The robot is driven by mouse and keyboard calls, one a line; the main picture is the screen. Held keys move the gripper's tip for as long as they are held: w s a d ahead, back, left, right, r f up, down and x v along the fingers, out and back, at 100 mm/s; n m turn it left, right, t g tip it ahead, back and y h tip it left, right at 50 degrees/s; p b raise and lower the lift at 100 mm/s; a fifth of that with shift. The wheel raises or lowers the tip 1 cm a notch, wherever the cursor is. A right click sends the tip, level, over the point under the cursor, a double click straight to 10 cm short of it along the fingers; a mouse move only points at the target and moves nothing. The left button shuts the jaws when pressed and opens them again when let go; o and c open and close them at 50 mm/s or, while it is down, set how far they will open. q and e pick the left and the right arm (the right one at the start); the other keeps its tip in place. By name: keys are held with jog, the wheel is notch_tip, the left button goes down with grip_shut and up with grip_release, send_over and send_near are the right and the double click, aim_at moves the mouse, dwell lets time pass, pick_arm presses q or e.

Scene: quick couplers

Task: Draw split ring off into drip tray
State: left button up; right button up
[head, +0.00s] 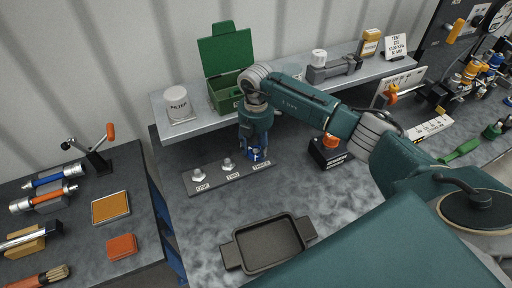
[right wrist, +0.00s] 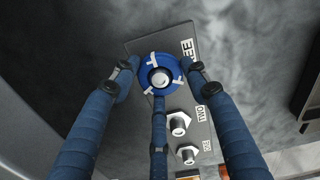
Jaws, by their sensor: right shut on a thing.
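A blue ring with white tabs (right wrist: 149,87) sits around the silver fitting (right wrist: 178,123) stand's end post (right wrist: 160,78), beside the partly hidden label THREE. My right gripper (head: 256,155) points down at that end of the grey plate (head: 212,182) and is shut on the blue ring. In the right wrist view its three blue fingers (right wrist: 161,88) surround the ring. Whether the ring has lifted at all is hard to tell. The dark drip tray (head: 268,245) lies empty on the bench in front of the plate. My left gripper is not in view.
Silver fittings ONE (head: 199,175) and TWO (head: 227,164) stand on the same plate. A shelf behind holds a green open box (head: 226,60) and a filter (head: 179,102). A black block with an orange top (head: 328,153) stands right of the gripper. Bench between plate and tray is clear.

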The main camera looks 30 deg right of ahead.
jog(key=shift+r+p, duration=0.85)
jog(key=shift+r, duration=0.25)
jog(key=shift+c, duration=0.4)
jog(key=shift+r+p, duration=0.6)
jog(key=shift+r, duration=0.2)
jog(key=shift+r, duration=0.1)
jog(key=shift+r+p, duration=1.5)
jog(key=shift+r, duration=0.4)
